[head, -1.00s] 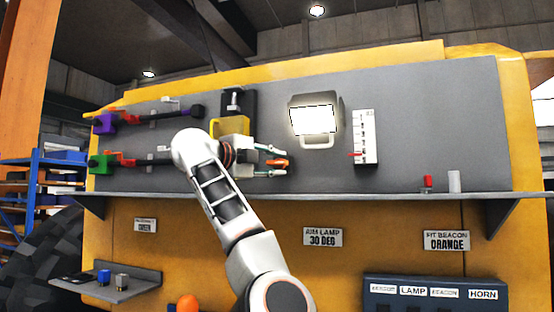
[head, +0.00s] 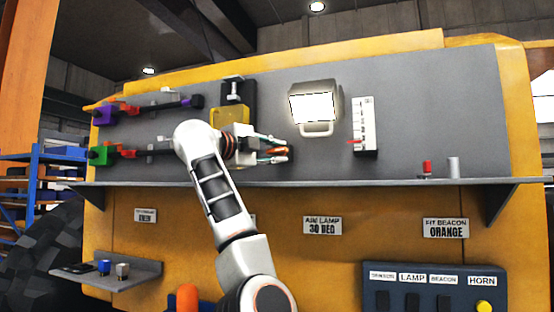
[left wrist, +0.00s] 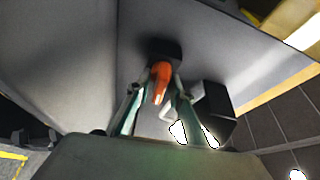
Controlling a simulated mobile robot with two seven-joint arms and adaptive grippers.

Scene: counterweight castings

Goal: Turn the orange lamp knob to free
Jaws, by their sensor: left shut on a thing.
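The orange lamp knob (left wrist: 158,80) sticks out from a dark round base on the grey panel in the left wrist view. My left gripper (left wrist: 156,95) has a finger on each side of it and is shut on it. In the head view the left gripper (head: 281,152) reaches the panel from the left, and only a bit of the orange knob (head: 281,150) shows between the fingers. The lit lamp (head: 313,106) with its pale handle is just up and right of the knob. My right gripper is in neither view.
A white scale (head: 364,125) with a red pointer is right of the lamp. A shelf (head: 400,184) runs below, carrying a red piece (head: 427,168) and a grey cylinder (head: 453,167). Labels and a switch box (head: 434,282) are lower. Purple and green connectors are at left.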

